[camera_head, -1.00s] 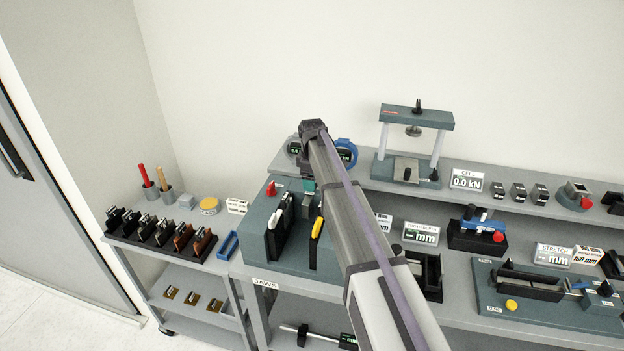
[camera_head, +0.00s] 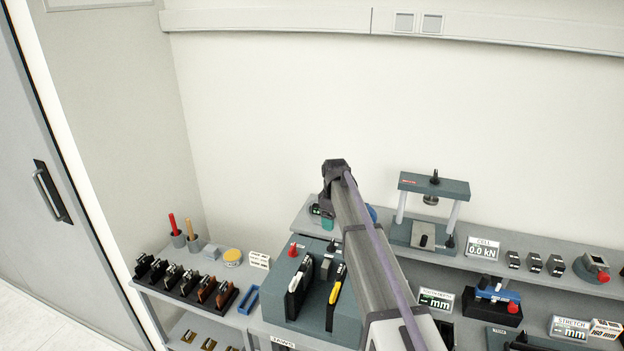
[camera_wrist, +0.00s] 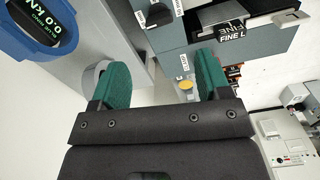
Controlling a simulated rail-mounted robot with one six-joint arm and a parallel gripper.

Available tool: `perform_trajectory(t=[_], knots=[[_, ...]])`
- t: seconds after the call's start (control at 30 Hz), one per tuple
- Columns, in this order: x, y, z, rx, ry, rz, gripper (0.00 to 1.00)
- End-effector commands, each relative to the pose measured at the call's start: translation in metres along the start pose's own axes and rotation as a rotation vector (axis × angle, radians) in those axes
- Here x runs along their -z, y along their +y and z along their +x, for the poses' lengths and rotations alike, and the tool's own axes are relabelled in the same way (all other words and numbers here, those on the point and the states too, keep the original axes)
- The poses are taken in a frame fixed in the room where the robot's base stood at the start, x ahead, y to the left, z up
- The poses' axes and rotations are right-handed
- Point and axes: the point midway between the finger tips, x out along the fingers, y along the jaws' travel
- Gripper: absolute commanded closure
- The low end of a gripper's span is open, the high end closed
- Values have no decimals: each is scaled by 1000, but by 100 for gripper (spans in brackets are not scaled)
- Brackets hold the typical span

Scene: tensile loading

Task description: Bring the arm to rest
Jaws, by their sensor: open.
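My gripper (camera_wrist: 160,85) shows in the wrist view with its two green fingers apart and nothing between them. In the head view my arm reaches up from the bottom edge over the bench. Its wrist end is above the back of the jaws station, and one green finger (camera_head: 327,222) shows just below it; the rest of the gripper is hidden. The gripper appears clear of the bench items, though its exact height is hard to tell.
The jaws station (camera_head: 285,320) lies below my arm. A small press frame (camera_head: 435,188) stands on the raised shelf to the right. A blue-rimmed gauge (camera_wrist: 45,30) is close in the wrist view. A rack of dark clamps (camera_head: 185,282) sits at left.

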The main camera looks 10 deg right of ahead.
Motion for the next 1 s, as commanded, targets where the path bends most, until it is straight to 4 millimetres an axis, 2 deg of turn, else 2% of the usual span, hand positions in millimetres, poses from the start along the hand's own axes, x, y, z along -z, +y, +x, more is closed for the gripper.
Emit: perform_trajectory(t=[0.07, 0.1, 0.17, 0.2, 0.3, 0.4, 0.43, 0.5, 0.53, 1.0], knots=[[-27, -38, 1, 0, -1, 219, 30], [-49, -69, 12, 0, -1, 355, 30], [-81, -115, 30, 0, -1, 542, 30], [-103, -146, 42, 0, -1, 654, 30], [-154, -218, 73, -1, -1, 869, 30], [-191, -270, 98, -1, -1, 964, 30], [-198, -281, 104, -1, -1, 964, 30], [-209, -296, 118, -1, -1, 963, 30], [-209, -296, 120, -1, -1, 962, 30], [-205, -291, 115, -1, -1, 959, 30]])
